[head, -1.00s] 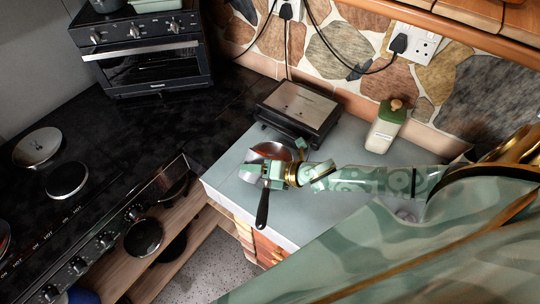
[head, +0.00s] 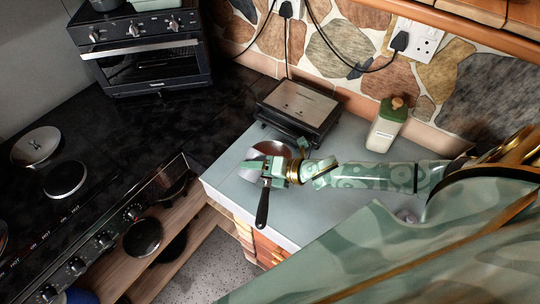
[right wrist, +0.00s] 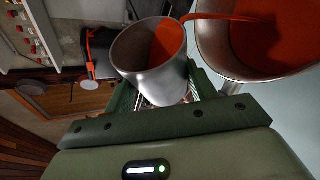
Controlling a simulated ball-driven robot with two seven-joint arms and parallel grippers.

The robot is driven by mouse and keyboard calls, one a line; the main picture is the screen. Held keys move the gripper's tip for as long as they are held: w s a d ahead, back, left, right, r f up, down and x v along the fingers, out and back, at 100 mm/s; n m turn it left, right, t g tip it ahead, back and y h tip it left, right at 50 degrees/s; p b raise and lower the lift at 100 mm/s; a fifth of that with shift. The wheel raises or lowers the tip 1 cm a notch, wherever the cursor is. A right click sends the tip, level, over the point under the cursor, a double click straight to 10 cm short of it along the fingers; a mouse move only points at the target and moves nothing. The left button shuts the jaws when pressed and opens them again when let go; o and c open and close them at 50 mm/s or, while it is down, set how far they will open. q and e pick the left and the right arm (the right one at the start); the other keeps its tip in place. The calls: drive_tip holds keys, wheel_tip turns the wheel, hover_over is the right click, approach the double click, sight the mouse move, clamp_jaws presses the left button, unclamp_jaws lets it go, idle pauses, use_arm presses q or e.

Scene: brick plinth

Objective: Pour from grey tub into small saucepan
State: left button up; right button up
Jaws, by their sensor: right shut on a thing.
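The small saucepan (head: 277,150) sits on the grey-blue worktop in the head view, its black handle (head: 262,209) pointing to the front. It fills the upper right of the right wrist view (right wrist: 208,48) and has orange-red contents in it. My right gripper (right wrist: 165,95) is shut on the grey tub (right wrist: 150,68), a metallic cup held tilted beside the saucepan's rim. Orange-red contents show inside the tub, and a thin stream runs from its lip into the saucepan. In the head view my right gripper (head: 272,170) is over the saucepan and hides most of the tub. My left gripper is out of view.
A dark appliance with a pale top (head: 297,103) stands just behind the saucepan. A green-lidded canister (head: 387,125) is to its right near the stone wall. A black hob (head: 65,180) and an oven (head: 150,65) are at left. The worktop's front edge (head: 245,215) is close.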

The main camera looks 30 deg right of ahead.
sight(264, 158)
drive_tip(key=shift+f+m+y+b, duration=0.15)
drive_tip(key=shift+m+y+b, duration=0.15)
drive_tip(key=shift+b, duration=0.2)
drive_tip(key=shift+w+d+r+m+y+b, duration=0.1)
drive_tip(key=shift+d+r+m+y+b, duration=0.1)
drive_tip(key=shift+r+m+y+b, duration=0.25)
idle(1.1)
drive_tip(key=shift+w+d+f+m+y+b, duration=0.25)
drive_tip(key=shift+d+m+b, duration=0.15)
drive_tip(key=shift+b, duration=0.35)
drive_tip(key=shift+w+d+f+m+y+b, duration=0.1)
drive_tip(key=shift+d+f+m+b, duration=0.25)
drive_tip(key=shift+b, duration=0.4)
drive_tip(key=shift+w+d+r+m+y+b, duration=0.25)
drive_tip(key=shift+d+r+m+y+b, duration=0.35)
drive_tip(key=shift+r+m+y, duration=0.3)
idle(1.4)
drive_tip(key=shift+w+d+r+m+y+b, duration=0.15)
drive_tip(key=shift+d+m+y+b, duration=0.1)
drive_tip(key=shift+m+b, duration=0.25)
drive_tip(key=shift+w+d+r+m+y+b, duration=0.15)
drive_tip(key=shift+d+m+y+b, duration=0.1)
drive_tip(key=shift+m, duration=0.35)
idle(1.1)
